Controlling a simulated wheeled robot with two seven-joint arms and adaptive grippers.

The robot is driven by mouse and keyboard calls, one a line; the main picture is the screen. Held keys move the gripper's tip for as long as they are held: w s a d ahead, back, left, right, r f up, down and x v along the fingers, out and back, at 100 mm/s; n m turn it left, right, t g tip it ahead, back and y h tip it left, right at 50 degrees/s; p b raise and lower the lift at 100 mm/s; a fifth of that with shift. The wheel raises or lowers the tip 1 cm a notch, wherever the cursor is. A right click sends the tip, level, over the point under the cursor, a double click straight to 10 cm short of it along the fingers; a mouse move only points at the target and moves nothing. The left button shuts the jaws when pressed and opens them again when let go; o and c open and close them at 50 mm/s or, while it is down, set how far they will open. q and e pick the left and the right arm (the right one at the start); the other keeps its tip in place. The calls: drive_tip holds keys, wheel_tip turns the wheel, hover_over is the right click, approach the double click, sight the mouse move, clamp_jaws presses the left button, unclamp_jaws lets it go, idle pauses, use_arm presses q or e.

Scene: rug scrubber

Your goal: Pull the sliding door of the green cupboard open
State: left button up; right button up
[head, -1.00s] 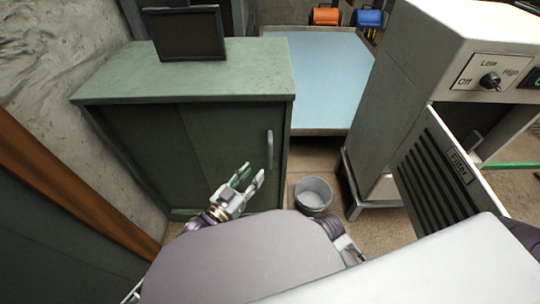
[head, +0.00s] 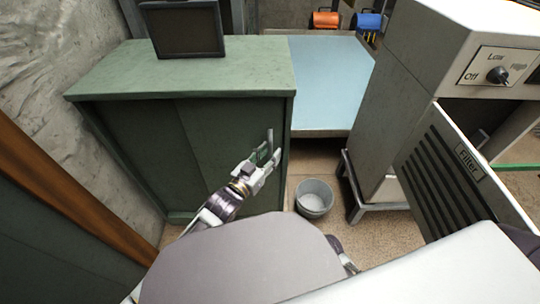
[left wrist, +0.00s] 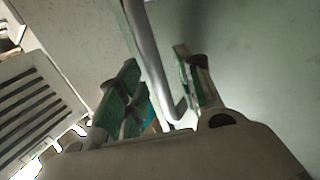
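The green cupboard (head: 130,72) stands left of the middle in the head view. Its sliding door (head: 225,125) is the right front panel, and no open gap shows at its edges. A grey upright bar handle (head: 270,142) sits near the door's right edge. My left gripper (head: 266,153) is at the lower part of this handle. In the left wrist view the handle (left wrist: 152,55) runs between the two parted green-padded fingers (left wrist: 160,85). The fingers look open around the bar, with space to the right finger. My right gripper is not in view.
A dark framed screen (head: 183,30) stands on the cupboard. A grey bucket (head: 314,198) is on the floor right of my left gripper. A grey machine with a slatted filter panel (head: 440,180) stands at the right. A pale blue-topped table (head: 330,80) is behind.

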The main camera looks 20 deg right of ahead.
use_arm(q)
drive_tip(key=shift+w+d, duration=0.25)
drive_tip(key=shift+d, duration=0.05)
drive_tip(key=shift+c, duration=0.2)
clamp_jaws()
